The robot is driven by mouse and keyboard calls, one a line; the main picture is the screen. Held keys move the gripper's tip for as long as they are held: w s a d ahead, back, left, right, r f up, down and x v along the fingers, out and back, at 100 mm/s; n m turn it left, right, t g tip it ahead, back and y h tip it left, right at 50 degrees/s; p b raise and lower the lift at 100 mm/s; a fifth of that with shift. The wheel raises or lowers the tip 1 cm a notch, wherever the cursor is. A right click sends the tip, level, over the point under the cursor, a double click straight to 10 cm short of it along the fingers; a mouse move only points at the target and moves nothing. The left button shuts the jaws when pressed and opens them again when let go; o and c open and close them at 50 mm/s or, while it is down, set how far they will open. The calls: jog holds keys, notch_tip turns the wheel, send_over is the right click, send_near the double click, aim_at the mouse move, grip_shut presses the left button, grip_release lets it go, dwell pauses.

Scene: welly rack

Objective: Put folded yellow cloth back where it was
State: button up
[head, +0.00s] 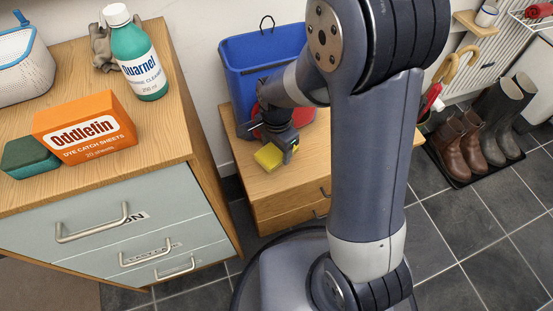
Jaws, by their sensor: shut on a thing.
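The folded yellow cloth (269,156) is small and yellow and shows at the tip of my gripper (284,150). My gripper is shut on the cloth, over the low wooden cabinet (290,182). The cloth is at the front left part of the cabinet top; I cannot tell whether it touches the wood. My arm hides the right part of the cabinet top.
A blue bin (245,55) and a partly hidden red thing (307,117) are behind my gripper. Boots (498,110) stand at right.

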aim_at(276, 157)
notch_tip(276, 157, down, 4)
jog(key=shift+f+b, duration=0.2)
jog(key=shift+b, duration=0.55)
jog(key=shift+r, duration=0.1)
jog(key=o, duration=0.9)
notch_tip(276, 157, up, 12)
jog(key=p, duration=0.4)
jog(key=shift+p, duration=0.4)
